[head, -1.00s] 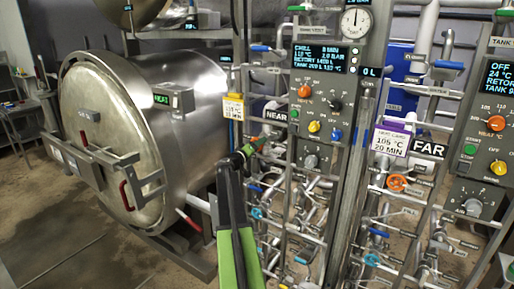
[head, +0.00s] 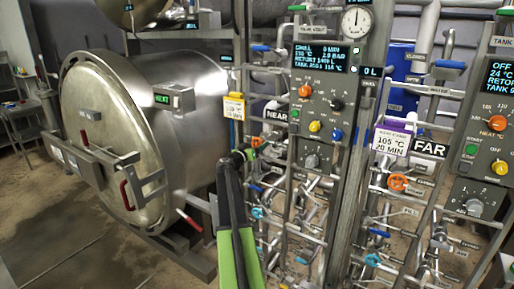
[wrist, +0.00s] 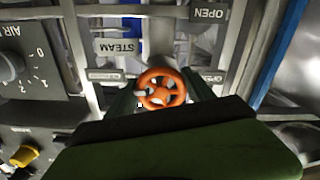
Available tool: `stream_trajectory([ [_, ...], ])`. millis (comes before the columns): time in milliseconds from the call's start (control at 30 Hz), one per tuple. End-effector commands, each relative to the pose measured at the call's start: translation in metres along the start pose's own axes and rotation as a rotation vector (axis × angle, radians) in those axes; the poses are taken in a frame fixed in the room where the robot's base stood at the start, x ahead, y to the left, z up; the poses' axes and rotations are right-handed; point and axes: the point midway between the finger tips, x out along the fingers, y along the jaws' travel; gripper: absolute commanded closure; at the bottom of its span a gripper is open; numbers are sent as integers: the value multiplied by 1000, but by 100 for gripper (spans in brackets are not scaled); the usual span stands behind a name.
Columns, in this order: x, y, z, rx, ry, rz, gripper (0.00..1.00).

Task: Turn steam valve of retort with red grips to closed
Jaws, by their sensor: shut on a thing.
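The retort (head: 200,90) with red grips (head: 127,195) stands at the left in the head view, its round door closed. In the wrist view an orange handwheel (wrist: 162,89) sits under a STEAM label (wrist: 117,47), which appears upside down. My gripper (wrist: 160,97) has its dark green fingers on either side of this wheel and is shut on it. In the head view my gripper (head: 254,146) reaches the pipework below the NEAR sign (head: 276,115). The wheel is mostly hidden there, and its exact turn is hard to read.
The control panel (head: 320,105) with knobs and a CHILL display stands right of my gripper. Another orange wheel (head: 397,183) sits on the pipework under the FAR sign (head: 429,148). Blue handles and grey pipes crowd close around. Bare floor (head: 90,240) lies at the lower left.

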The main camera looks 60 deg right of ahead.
Motion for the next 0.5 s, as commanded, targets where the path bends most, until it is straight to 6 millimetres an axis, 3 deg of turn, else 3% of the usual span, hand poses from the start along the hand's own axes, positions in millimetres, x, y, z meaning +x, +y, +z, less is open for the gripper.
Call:
stream_trajectory([
  [433,0,-1,-1,11,2,-3,79],
  [467,0,-1,-1,11,2,-3,36],
  [500,0,-1,-1,11,2,-3,31],
])
